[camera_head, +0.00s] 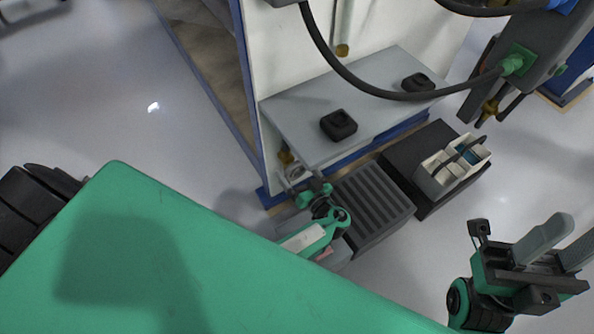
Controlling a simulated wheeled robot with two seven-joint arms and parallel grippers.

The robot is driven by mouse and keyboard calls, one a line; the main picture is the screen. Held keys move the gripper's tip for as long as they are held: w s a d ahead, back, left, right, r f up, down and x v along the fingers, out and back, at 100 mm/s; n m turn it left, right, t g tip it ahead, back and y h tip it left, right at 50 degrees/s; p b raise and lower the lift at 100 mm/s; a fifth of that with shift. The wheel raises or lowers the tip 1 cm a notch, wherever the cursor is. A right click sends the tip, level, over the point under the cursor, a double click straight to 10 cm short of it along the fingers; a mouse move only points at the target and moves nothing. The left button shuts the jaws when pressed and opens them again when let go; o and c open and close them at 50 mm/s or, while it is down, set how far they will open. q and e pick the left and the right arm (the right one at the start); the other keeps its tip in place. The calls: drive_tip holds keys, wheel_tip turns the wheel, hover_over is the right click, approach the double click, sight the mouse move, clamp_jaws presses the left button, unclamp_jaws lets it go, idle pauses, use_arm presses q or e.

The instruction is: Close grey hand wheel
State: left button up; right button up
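A small grey rounded part (294,171), which looks like the grey hand wheel, sits below a brass fitting (286,157) at the left front corner of the machine. My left gripper (290,182) is right at it, with its fingers pointing up and left toward the wheel. The fingers are small here and overlap the wheel, so I cannot tell whether they grip it or are only beside it. My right gripper (566,236) is at the lower right, well away from the wheel. Its two grey fingers are apart and nothing is between them.
A grey shelf (375,95) with two black blocks (338,125) juts out above and right of the wheel. A black cable (400,96) hangs across it. A grey box with bottles (434,180) stands on a black platform (398,158). Open floor lies left of the machine.

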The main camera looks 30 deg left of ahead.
use_arm(q)
drive_tip(key=c, duration=0.9)
